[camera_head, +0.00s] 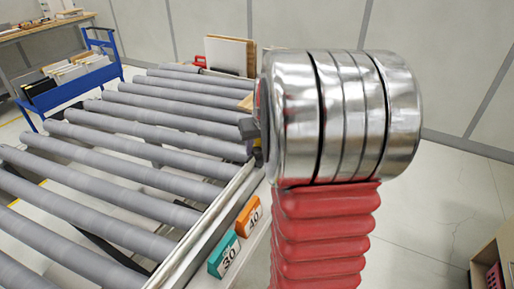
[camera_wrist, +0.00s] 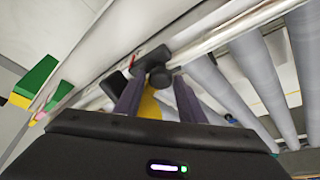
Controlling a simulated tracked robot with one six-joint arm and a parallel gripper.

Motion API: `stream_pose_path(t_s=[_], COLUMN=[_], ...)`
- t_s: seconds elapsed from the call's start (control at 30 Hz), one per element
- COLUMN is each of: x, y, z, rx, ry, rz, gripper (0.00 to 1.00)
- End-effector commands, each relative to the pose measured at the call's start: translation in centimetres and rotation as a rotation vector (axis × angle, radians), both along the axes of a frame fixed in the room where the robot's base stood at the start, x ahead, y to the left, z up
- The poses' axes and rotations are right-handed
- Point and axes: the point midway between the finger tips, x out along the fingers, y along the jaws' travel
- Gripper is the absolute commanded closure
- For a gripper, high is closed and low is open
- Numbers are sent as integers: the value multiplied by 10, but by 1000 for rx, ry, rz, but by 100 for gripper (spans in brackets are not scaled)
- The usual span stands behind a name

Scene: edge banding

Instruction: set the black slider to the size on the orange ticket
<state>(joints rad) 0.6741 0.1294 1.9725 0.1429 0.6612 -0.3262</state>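The black slider (camera_wrist: 160,76) shows in the wrist view as a dark rounded knob at the rail along the conveyor's edge. My gripper (camera_wrist: 162,88) has its two grey-purple fingers apart, with the knob just beyond and between their tips. I see no firm contact. In the head view a dark piece (camera_head: 248,128) shows beside my arm; I cannot tell whether it is slider or gripper. An orange block marked 40 (camera_head: 250,216) and a teal block marked 30 (camera_head: 224,254) sit along the edge. I cannot make out a separate orange ticket.
The grey roller conveyor (camera_head: 135,165) fills the left and centre. My silver and red arm hides much of the right. A blue cart (camera_head: 75,92) with boards stands at the back left. Boards (camera_head: 230,54) stand behind the conveyor. A wooden cabinet (camera_head: 488,262) is at the lower right.

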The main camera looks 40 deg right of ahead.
Motion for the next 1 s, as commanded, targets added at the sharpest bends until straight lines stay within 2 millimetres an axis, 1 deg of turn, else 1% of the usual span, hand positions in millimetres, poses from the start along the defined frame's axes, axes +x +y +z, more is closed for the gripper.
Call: stream_pose_path(t_s=[0.07, 0.57, 0.87, 1.0], x=[0, 0, 1, 6], y=[0, 0, 0, -1], z=[0, 1, 1, 1], rx=[0, 0, -1, -1], ry=[0, 0, 0, -1], rz=[0, 1, 3, 11], gripper=[64, 99, 100, 100])
